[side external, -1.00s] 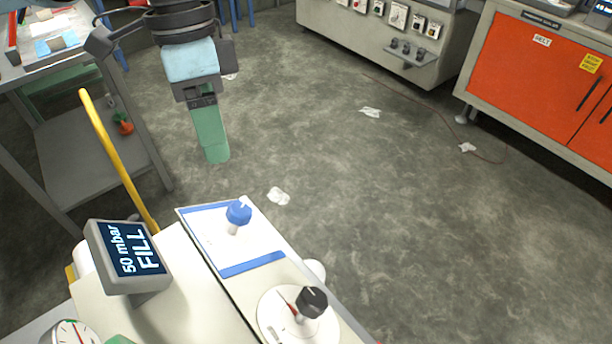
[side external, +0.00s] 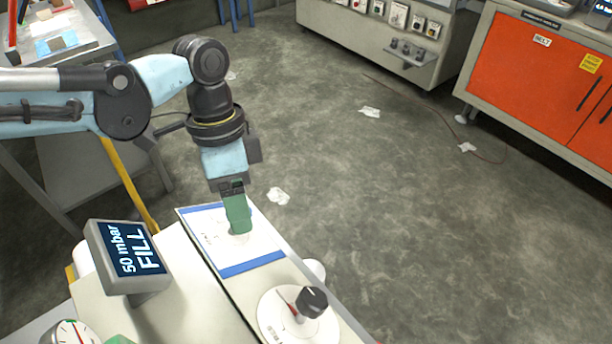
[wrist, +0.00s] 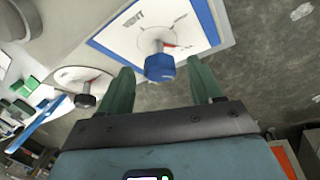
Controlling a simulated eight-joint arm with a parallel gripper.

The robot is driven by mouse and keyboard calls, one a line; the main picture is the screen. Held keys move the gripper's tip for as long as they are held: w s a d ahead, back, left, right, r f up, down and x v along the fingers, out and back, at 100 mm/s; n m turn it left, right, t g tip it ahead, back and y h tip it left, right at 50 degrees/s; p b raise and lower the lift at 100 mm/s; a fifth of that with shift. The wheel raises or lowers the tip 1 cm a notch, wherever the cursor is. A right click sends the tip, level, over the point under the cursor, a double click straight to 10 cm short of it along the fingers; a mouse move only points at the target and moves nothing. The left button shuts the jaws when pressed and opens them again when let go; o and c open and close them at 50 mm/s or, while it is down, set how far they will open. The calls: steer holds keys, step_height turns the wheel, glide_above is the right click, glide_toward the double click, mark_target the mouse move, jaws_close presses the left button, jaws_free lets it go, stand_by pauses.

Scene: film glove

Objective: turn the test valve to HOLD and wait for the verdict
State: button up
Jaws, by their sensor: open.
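The blue valve knob (wrist: 160,67) stands on a white plate with blue edges (side external: 252,262). In the wrist view it sits between and just beyond the two green fingers of my gripper (wrist: 163,85), which are apart and empty. A red pointer and printed marks show around its base; one label seems to read VENT. In the side external view my gripper (side external: 238,225) points down over the plate and hides the knob. Whether the fingers touch it I cannot tell. The display (side external: 130,255) reads "50 mbar FILL".
A black knob (side external: 312,302) on a round white dial stands nearer the camera on the same bench, and shows in the wrist view (wrist: 86,100). A gauge (side external: 72,333) is at the lower left. A yellow rail (side external: 128,185) rises behind the display. Open floor lies to the right.

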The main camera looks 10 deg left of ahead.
steer(key=shift+f, duration=0.45)
steer(key=c, duration=1.1)
steer(key=shift+o, duration=0.2)
steer(key=shift+s, duration=0.1)
steer(key=shift+n, duration=0.3)
steer(key=n, duration=0.1)
steer(key=n+t+y, duration=0.1)
steer(key=n, duration=0.1)
steer(key=n+t+y, duration=0.1)
steer(key=n, duration=0.1)
steer(key=shift+s+d, duration=0.2)
steer(key=shift+d, duration=0.05)
steer(key=n+t+y, duration=0.1)
steer(key=n, duration=0.2)
steer(key=shift+d, duration=0.1)
steer(key=shift+d+n+t+y, duration=0.1)
steer(key=shift+n+t+y, duration=0.2)
steer(key=shift+n+y, duration=1.05)
steer(key=shift+n+h, duration=0.25)
steer(key=shift+n, duration=0.3)
